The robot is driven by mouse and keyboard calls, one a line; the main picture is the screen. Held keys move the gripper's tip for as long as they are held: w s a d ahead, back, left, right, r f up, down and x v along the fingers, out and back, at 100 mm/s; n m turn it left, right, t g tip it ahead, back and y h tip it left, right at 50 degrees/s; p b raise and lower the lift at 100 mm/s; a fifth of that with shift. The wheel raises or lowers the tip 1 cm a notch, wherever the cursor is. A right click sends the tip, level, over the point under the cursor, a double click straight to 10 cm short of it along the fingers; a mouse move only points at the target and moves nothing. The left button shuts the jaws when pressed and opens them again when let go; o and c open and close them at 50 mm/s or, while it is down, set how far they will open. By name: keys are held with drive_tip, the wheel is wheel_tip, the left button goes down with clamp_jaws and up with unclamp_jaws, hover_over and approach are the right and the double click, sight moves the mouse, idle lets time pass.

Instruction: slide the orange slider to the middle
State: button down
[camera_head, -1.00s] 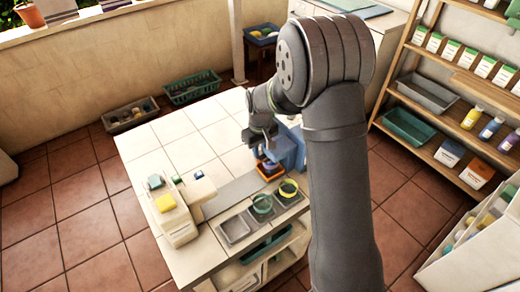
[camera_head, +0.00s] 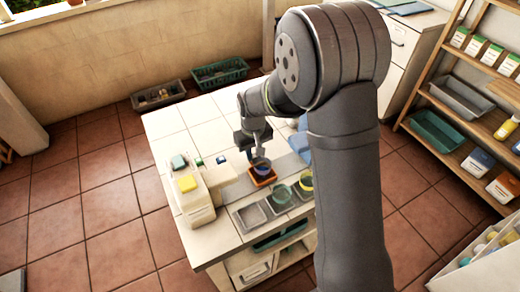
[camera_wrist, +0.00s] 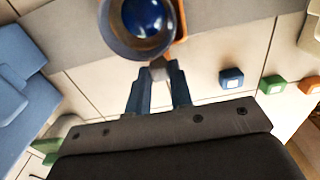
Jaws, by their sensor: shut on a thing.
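The orange slider (camera_head: 263,181) is a small tray on the grey strip along the bench top, with a blue cup (camera_head: 261,165) standing on it. In the wrist view the slider's orange edge (camera_wrist: 181,22) shows beside the cup (camera_wrist: 147,20). My gripper (camera_head: 257,154) is low at the slider, behind the cup in the head view. In the wrist view my gripper's (camera_wrist: 158,72) fingertips come together right at the near side of the cup, shut on the slider. The exact gripped part is largely hidden.
A larger blue object (camera_wrist: 22,80) is on the slider's other side.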

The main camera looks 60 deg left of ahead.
drive_tip(key=c, duration=1.3)
unclamp_jaws()
drive_tip(key=shift+r, duration=0.1)
wheel_tip(320, 180, up, 17)
drive_tip(key=shift+r, duration=0.1)
wheel_tip(320, 180, down, 18)
drive_tip(key=shift+w+r, duration=0.1)
drive_tip(key=shift+r, duration=0.15)
